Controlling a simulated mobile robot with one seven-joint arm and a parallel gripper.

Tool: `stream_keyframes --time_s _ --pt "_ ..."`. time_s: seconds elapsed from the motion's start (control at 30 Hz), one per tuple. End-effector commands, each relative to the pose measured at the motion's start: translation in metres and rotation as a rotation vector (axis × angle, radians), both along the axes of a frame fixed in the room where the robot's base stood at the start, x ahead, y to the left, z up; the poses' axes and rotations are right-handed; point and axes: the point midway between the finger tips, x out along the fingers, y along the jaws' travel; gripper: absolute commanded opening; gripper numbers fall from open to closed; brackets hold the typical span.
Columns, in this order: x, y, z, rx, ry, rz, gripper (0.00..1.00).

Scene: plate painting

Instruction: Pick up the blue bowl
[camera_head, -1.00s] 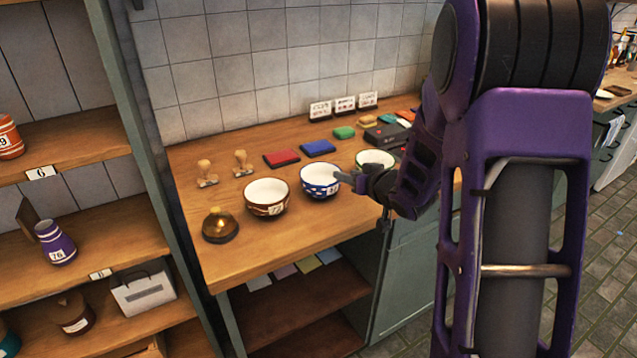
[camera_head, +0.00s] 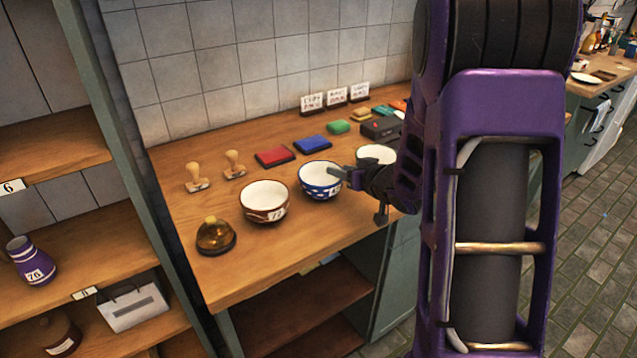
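The blue bowl (camera_head: 318,187), with a white inside and a number label, stands upright on the wooden counter (camera_head: 300,245). My gripper (camera_head: 346,175) is at its right rim, with a grey finger reaching over the edge of the bowl. The bowl's right side is partly hidden by the gripper. I cannot tell whether the fingers touch the rim or how far apart they are.
A brown bowl (camera_head: 264,208) stands close on the left, and a white-lined bowl (camera_head: 376,153) stands close behind my gripper. An amber domed object (camera_head: 215,236) sits at the front left.

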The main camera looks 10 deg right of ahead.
Motion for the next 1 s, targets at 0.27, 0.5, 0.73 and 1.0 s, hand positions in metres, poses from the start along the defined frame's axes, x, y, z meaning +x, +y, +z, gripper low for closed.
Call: stream_keyframes --time_s 0.27,0.5,0.73,1.0 --pt "0.0001 0.0001 0.0002 0.0 0.0 0.0 0.01" --pt "0.0001 0.0002 -0.0002 0.0 0.001 0.0 0.0" --pt "-0.0001 0.0003 -0.0006 0.0 0.001 0.0 0.0" --pt "-0.0002 0.0005 -0.0008 0.0 0.002 0.0 0.0"
